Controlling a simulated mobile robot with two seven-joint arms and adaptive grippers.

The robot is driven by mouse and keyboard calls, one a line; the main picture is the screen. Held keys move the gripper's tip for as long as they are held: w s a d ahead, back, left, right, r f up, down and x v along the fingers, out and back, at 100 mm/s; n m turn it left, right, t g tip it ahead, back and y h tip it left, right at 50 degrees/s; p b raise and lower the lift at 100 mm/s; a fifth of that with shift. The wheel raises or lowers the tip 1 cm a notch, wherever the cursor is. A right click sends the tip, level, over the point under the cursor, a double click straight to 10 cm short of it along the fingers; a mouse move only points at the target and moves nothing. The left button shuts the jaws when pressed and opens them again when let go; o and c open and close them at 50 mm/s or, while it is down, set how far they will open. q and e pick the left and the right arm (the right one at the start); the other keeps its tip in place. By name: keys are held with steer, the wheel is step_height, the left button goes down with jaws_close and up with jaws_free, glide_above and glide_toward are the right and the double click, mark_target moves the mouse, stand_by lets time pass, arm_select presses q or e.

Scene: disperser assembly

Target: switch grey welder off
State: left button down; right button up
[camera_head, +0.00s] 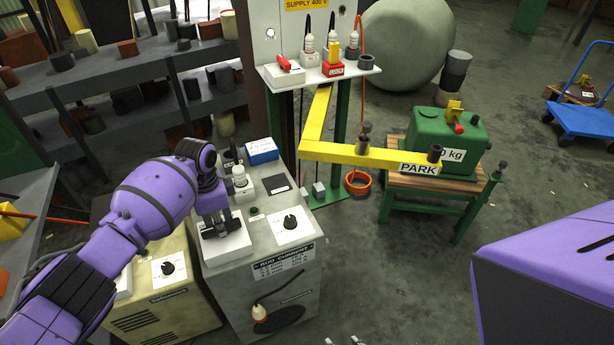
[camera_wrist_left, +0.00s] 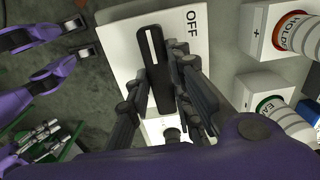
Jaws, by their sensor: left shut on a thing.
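The grey welder (camera_head: 300,262) stands upright in the middle of the head view, with a "ROD CURRENT" label on its front. A white switch plate (camera_head: 226,246) is on the left of its top. In the left wrist view the plate (camera_wrist_left: 112,62) reads "OFF" near its upper right corner. A black switch handle (camera_wrist_left: 152,60) with a white stripe lies along it, its stripe end to the left of that word. My left gripper (camera_head: 217,226) is over the plate, its fingers (camera_wrist_left: 163,90) shut on the handle. The plate's lower part is hidden. My right gripper is not clearly seen.
A dial plate (camera_head: 290,231), white sockets (camera_head: 240,186) and a blue box (camera_head: 262,150) share the welder's top. A beige unit (camera_head: 165,298) stands close on the left. A yellow arm (camera_head: 355,154) marked "PARK" extends behind.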

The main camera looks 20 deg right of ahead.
arm_select(q)
steer(key=c, duration=1.6)
jaws_free()
steer(key=shift+o, duration=0.2)
step_height(320, 180, up, 12)
